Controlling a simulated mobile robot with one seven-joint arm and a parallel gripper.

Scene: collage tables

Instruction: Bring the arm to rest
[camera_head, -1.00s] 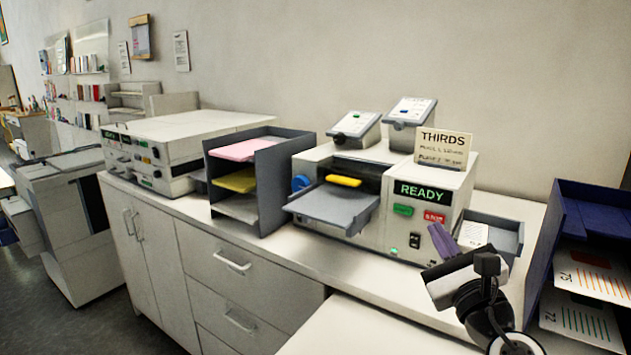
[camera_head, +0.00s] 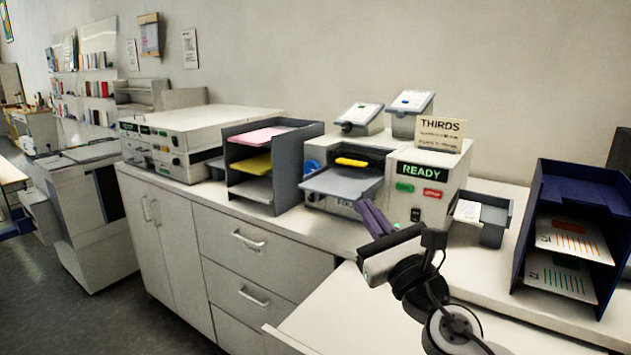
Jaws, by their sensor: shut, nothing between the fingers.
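My gripper (camera_head: 372,218) shows in the head view at the lower right of centre, on the end of my arm. Its two purple fingers are together with nothing between them. It is raised in front of the folding machine (camera_head: 432,185), whose panel reads READY, and it overlaps the machine's lower front in the picture. I cannot tell the exact gap between them. My wrist and arm links run down to the lower right, over the near white surface.
A grey shelf unit (camera_head: 226,166) with pink and yellow paper stands left of the machine. A grey side tray (camera_head: 494,226) is on its right. A navy shelf (camera_head: 522,215) holds striped sheets. A near white surface (camera_head: 320,320) lies under my arm. Open floor (camera_head: 55,280) is at lower left.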

